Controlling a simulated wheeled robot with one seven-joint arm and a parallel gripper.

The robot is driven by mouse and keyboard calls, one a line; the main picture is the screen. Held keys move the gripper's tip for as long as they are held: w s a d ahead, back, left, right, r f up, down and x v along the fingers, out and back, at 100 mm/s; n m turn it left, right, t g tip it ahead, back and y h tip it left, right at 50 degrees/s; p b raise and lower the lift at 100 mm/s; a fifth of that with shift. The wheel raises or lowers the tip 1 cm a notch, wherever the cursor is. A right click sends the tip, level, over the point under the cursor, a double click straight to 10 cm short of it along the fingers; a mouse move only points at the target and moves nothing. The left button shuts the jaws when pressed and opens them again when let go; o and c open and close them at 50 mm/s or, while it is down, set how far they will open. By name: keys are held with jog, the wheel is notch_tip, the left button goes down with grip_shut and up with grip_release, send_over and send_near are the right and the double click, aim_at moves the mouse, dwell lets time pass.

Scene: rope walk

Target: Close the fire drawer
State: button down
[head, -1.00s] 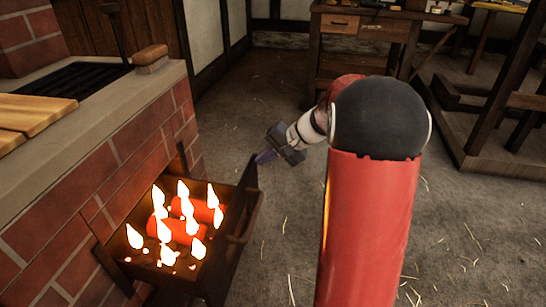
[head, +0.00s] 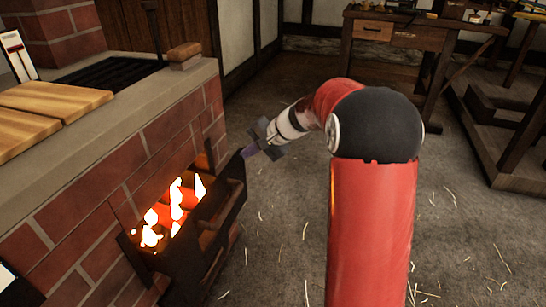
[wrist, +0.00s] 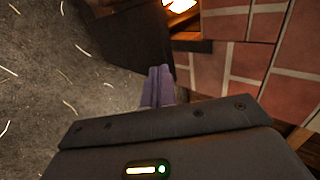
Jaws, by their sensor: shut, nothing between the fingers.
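The fire drawer (head: 224,212) is a dark box set in the brick hearth at left in the head view. It stands partly open, with flames and glowing logs (head: 178,208) inside. My gripper (head: 248,153) is shut and empty, its purple fingers at the far top corner of the drawer's front; whether they touch it I cannot tell. In the wrist view the shut fingers (wrist: 159,84) point toward the dark drawer panel (wrist: 125,42), with a bit of fire at the top. The drawer's inner back is hidden in the hearth.
The brick hearth (head: 160,135) carries wooden boards (head: 52,100), a dark grate and a wooden block (head: 184,52) on its top. A wooden workbench (head: 395,40) stands at the back. The floor right of the drawer is clear, with straw bits.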

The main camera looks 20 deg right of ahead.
jog(key=w+a+p, duration=0.1)
jog(key=w+a, duration=0.5)
jog(key=a, duration=0.2)
jog(key=shift+a, duration=0.2)
jog(key=shift+w+a+r, duration=0.1)
jog(key=shift+r, duration=0.05)
